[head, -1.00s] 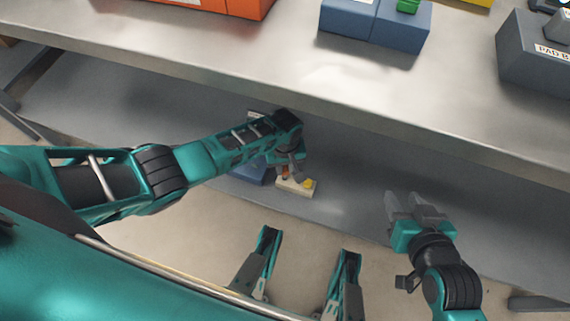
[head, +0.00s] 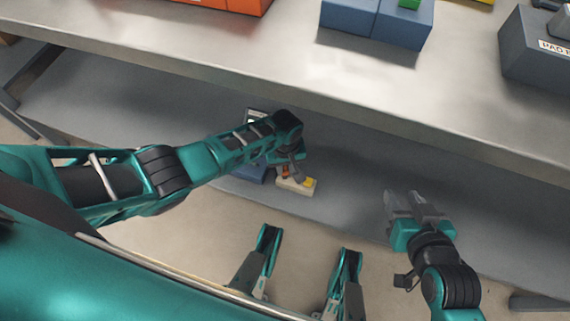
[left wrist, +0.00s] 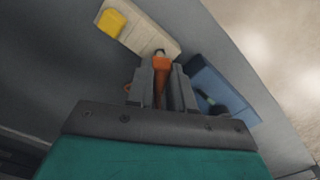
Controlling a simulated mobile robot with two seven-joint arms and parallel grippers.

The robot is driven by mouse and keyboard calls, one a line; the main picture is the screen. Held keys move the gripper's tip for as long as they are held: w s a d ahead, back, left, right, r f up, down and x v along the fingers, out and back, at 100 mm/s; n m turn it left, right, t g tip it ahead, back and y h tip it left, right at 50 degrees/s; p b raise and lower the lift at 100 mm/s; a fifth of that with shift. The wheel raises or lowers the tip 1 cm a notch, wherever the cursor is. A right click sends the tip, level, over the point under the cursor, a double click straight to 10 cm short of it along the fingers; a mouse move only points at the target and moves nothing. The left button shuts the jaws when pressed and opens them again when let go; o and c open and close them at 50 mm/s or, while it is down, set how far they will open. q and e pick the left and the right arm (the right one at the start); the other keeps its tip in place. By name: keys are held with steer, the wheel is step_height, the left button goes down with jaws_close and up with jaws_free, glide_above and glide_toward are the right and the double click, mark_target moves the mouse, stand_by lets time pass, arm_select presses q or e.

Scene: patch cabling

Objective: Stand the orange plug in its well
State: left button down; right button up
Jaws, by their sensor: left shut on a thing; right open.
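My left gripper (left wrist: 161,82) is shut on the orange plug (left wrist: 161,66), seen between its fingers in the left wrist view. The plug's dark tip is at the near end of a cream block (left wrist: 148,34); I cannot tell whether it is inside a well or just above it. A yellow piece (left wrist: 112,22) sits at the block's other end. In the head view the left gripper (head: 294,171) is over the cream block (head: 288,187) on the lower shelf and partly hides the plug. My right gripper (head: 418,205) is open and empty, off to the right.
A blue block (left wrist: 220,84) with a dark piece lies beside the cream block. The worktop (head: 300,78) overhangs the lower shelf (head: 350,185), carrying blue blocks (head: 376,22), an orange box (head: 236,5) and a grey block (head: 535,52). The shelf right of the cream block is clear.

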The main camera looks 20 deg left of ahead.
mark_target(285, 169)
arm_select(q)
steer(key=shift+f+b, duration=1.1)
steer(key=shift+f, duration=0.35)
arm_select(e)
steer(key=shift+d+f, duration=0.1)
steer(key=shift+f, duration=1.1)
arm_select(q)
steer(key=c, duration=0.9)
jaws_free()
steer(key=shift+r, duration=0.1)
arm_select(e)
steer(key=shift+r, duration=0.1)
arm_select(q)
step_height(285, 169, up, 2)
steer(key=shift+r+p, duration=0.25)
steer(key=shift+p, duration=0.8)
step_height(285, 169, up, 10)
steer(key=p, duration=0.6)
steer(key=shift+s+r, duration=0.1)
steer(key=shift+r, duration=0.1)
arm_select(e)
step_height(285, 169, up, 7)
steer(key=shift+s+d, duration=0.15)
steer(key=shift+d, duration=0.1)
steer(key=shift+a, duration=0.1)
